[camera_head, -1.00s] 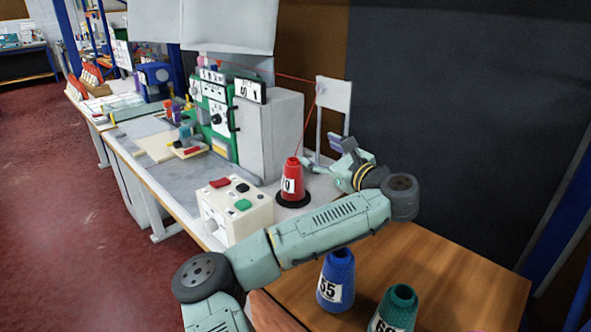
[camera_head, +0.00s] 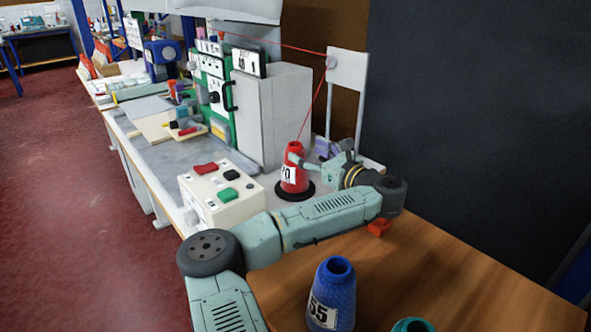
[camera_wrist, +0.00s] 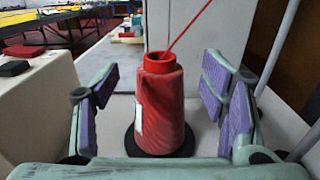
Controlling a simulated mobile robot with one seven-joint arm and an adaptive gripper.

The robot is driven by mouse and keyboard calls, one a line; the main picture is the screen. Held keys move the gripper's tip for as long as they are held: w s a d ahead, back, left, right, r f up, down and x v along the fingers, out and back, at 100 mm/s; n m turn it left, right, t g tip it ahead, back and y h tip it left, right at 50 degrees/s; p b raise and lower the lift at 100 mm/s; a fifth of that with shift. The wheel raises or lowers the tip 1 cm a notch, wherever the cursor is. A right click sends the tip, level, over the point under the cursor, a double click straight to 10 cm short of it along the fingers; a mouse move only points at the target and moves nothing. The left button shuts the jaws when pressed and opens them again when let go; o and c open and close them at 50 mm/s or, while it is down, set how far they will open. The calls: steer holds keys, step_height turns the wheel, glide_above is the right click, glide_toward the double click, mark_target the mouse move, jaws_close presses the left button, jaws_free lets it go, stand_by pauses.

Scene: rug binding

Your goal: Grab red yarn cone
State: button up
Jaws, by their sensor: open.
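The red yarn cone (camera_head: 294,168) stands upright on a black round base (camera_head: 295,190) on the grey worktop, with a white number label on its side. A red thread (camera_head: 316,112) runs up from its top to a white post. In the wrist view the cone (camera_wrist: 163,105) stands between the purple finger pads of my gripper (camera_wrist: 160,108). The pads are apart on both sides, with a gap to the cone on each side. In the head view my gripper (camera_head: 318,158) is at the cone's right side, one finger partly in front of it.
A control box (camera_head: 220,196) with red, black and green buttons stands left of the cone. A grey and green machine (camera_head: 272,112) stands behind it, and a white post (camera_head: 347,85) to the right. A blue cone (camera_head: 332,297) and a teal cone (camera_head: 413,325) stand on the wooden table.

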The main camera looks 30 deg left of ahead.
mark_target(302, 149)
steer(key=p+x, duration=0.2)
steer(key=x, duration=0.3)
steer(key=shift+r, duration=0.1)
steer(key=shift+w+a, duration=0.1)
steer(key=shift+a, duration=0.3)
jaws_close()
stand_by(0.4)
